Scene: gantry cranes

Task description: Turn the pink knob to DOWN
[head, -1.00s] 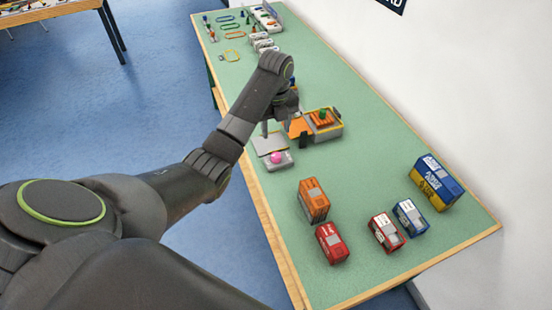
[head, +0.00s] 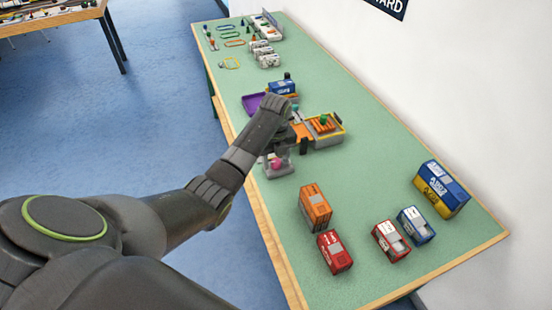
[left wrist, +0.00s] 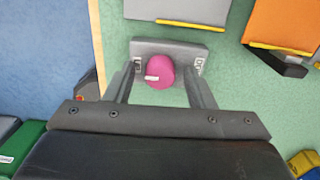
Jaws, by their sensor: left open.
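The pink knob (left wrist: 159,72) sits on a small grey base (left wrist: 171,47) with white lettering at both ends. In the left wrist view a white mark lies on the knob's left part, toward the left-hand lettering. My left gripper (left wrist: 157,80) is open, with one finger on each side of the knob. I cannot tell whether the fingers touch it. My right gripper is not in view.
An orange and grey crane unit (head: 324,127) stands right of the knob. Orange (head: 315,207) and red (head: 335,252) containers stand nearer, with more containers further right. A purple tray (head: 252,102) and a blue container (head: 282,87) are behind. The green table (head: 360,170) is clear in the middle.

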